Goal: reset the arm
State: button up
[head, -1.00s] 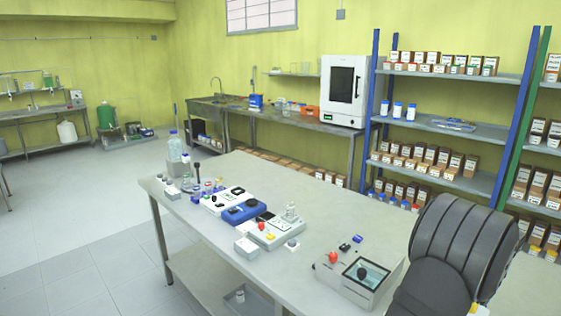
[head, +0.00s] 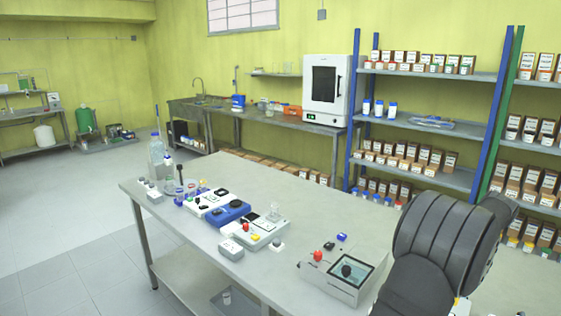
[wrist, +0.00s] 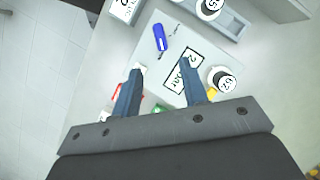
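My gripper (wrist: 160,80) shows in the wrist view with its two blue-grey fingers apart. No object is visible between them in its grasp; a labelled white surface lies below. In the head view only my dark ribbed arm shows at the lower right, and the gripper is out of sight. My arm is over the right part of the steel bench (head: 290,225), beside a grey control box (head: 325,283) with a red knob and a black knob.
A small blue object (wrist: 160,38) lies below the gripper. Several instruments, including a blue device (head: 228,215), and bottles (head: 157,150) stand along the bench's left part. Shelves with boxes (head: 425,155) and a white oven (head: 326,90) stand behind.

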jog(key=x, duration=1.2)
jog(key=shift+a+f, duration=0.1)
jog(key=n, duration=0.2)
jog(key=n+g, duration=0.1)
jog(key=n, duration=0.1)
jog(key=shift+w+g, duration=0.2)
jog(key=shift+g, duration=0.1)
jog(key=n+g, duration=0.1)
jog(key=n, duration=0.3)
jog(key=shift+h, duration=0.4)
jog(key=shift+o, duration=0.4)
jog(key=o, duration=0.6)
jog(key=shift+c, duration=0.2)
notch_tip(320, 180, up, 17)
jog(key=n+t+h, duration=0.3)
jog(key=n+h, duration=0.1)
jog(key=n, duration=0.7)
jog(key=f, duration=1.6)
jog(key=shift+s+a+f, duration=0.15)
jog(key=shift+a+f, duration=0.1)
jog(key=shift+f, duration=0.15)
